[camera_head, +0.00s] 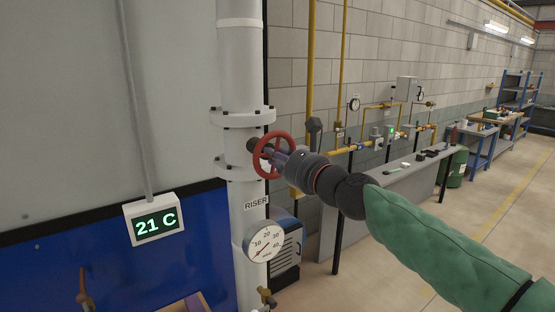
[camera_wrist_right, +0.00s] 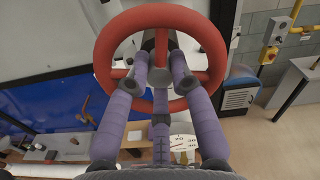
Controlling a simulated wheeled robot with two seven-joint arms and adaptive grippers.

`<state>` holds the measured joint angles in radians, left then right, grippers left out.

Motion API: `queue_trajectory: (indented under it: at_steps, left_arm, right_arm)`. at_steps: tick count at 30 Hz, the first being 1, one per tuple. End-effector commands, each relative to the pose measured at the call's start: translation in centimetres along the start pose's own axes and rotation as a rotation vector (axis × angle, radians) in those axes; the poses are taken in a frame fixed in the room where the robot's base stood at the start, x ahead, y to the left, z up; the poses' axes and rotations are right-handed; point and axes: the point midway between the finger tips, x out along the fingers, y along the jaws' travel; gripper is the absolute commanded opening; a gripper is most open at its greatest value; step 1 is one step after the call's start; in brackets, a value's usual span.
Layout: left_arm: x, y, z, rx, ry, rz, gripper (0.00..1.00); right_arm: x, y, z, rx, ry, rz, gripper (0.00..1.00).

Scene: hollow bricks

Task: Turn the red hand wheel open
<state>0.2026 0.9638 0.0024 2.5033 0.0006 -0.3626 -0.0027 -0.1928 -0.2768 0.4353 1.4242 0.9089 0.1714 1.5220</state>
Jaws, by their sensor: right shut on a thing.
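The red hand wheel (camera_head: 264,142) sits on the white riser pipe (camera_head: 241,88), between its flanges, in the head view. My right gripper (camera_head: 272,152) reaches it from the right and is shut on the wheel. In the right wrist view, the wheel (camera_wrist_right: 126,26) fills the upper middle. The purple fingers of my right gripper (camera_wrist_right: 158,76) come up from below, with their tips inside the ring by the hub and spokes. What exactly the fingertips press on is partly hidden. My left gripper is not in view.
A round gauge (camera_head: 265,242) hangs on the riser below the wheel, under a RISER label (camera_head: 256,203). A display reading 21 C (camera_head: 155,218) is at the left. A grey bench (camera_head: 385,185) and yellow pipes stand behind my right arm. Open floor lies at the right.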

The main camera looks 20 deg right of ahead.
Motion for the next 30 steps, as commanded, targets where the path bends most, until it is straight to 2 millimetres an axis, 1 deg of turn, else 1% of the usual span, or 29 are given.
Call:
queue_trajectory:
  at_steps: [30]
  left_arm:
    - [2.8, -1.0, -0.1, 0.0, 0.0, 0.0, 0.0]
  right_arm:
    - [0.1, 0.1, -0.3, -0.966, 0.001, 0.003, 0.0]
